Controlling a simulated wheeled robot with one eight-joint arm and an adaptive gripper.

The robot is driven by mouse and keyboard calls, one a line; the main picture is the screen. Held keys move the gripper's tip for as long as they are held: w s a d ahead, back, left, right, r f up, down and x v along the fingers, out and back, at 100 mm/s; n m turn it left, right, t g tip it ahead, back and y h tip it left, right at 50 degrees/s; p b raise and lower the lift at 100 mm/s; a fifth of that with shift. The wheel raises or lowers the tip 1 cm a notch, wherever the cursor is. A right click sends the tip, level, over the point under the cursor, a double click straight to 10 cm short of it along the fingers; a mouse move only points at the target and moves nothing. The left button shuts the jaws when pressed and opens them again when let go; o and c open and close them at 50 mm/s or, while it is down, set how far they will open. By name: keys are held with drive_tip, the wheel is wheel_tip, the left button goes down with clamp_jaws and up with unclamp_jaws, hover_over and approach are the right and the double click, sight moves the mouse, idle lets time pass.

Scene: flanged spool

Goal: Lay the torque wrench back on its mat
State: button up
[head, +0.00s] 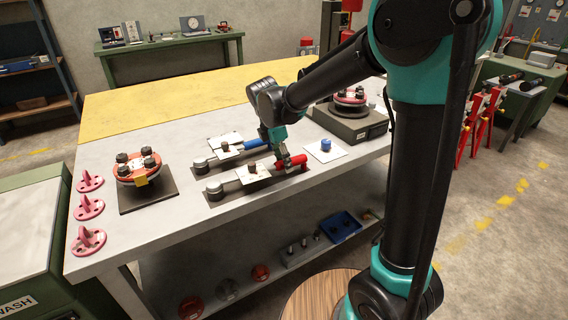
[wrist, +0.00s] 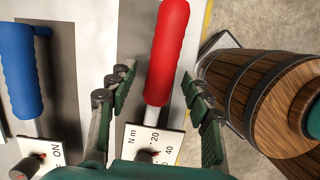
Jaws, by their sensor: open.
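The torque wrench, with a red handle (head: 291,162), a white plate marked N m and a grey round head, lies on the bench over a dark mat (head: 217,198). In the wrist view its red handle (wrist: 167,50) runs between my fingers, with its scale plate (wrist: 155,143) nearer the camera. My gripper (head: 284,156) is open around the handle, one finger on each side; in the wrist view (wrist: 157,80) gaps show beside both fingers. Whether the whole wrench rests flat on the mat is hard to tell.
A similar blue-handled tool (head: 255,143), with an ON plate, lies behind on its own dark mat. A red flanged spool (head: 137,169) stands on a dark plate at left, near several pink brackets (head: 89,208). A blue knob (head: 325,145) sits on a white card at right.

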drive_tip(key=v, duration=1)
drive_tip(key=s+d+f+m+y, duration=0.1)
drive_tip(key=s+d+f+m, duration=0.2)
drive_tip(key=d+f+m, duration=0.4)
drive_tip(key=s+d+f+m+y, duration=0.1)
drive_tip(key=s+d+f+m, duration=0.15)
drive_tip(key=d+m, duration=0.45)
drive_tip(key=s+d+f+m+t, duration=0.2)
drive_tip(key=s+d+f+m, duration=0.6)
drive_tip(key=s+d+m, duration=0.1)
drive_tip(key=shift+s+d+f+m+t, duration=0.4)
drive_tip(key=shift+s+d, duration=0.5)
drive_tip(key=shift+d, duration=0.15)
